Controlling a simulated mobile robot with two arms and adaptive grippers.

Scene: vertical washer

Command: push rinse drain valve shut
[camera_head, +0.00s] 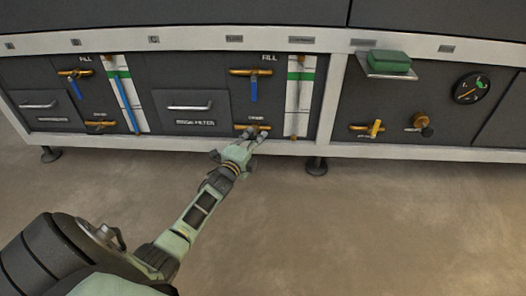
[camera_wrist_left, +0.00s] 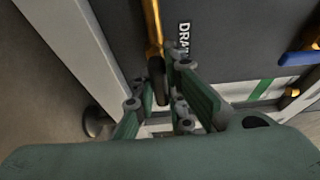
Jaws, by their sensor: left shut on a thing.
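The rinse drain valve (camera_head: 243,126) is a brass valve low on the middle panel, under a DRAIN label and right of the RINSE FILTER drawer. In the left wrist view its brass pipe (camera_wrist_left: 152,25) runs down between my fingers. My left gripper (camera_head: 254,134) reaches up to it from the front; in the left wrist view the gripper (camera_wrist_left: 160,78) is closed around a dark part at the pipe's end, apparently the valve handle. The fingers hide most of that handle, so its exact angle is unclear. My right gripper is in neither view.
Above is the rinse fill valve with a blue handle (camera_head: 254,88) hanging down. A sight gauge (camera_head: 302,96) is to the right. The white bottom rail (camera_head: 400,150) and a foot (camera_head: 317,166) lie below. A green sponge (camera_head: 387,61) rests on a shelf. The floor in front is clear.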

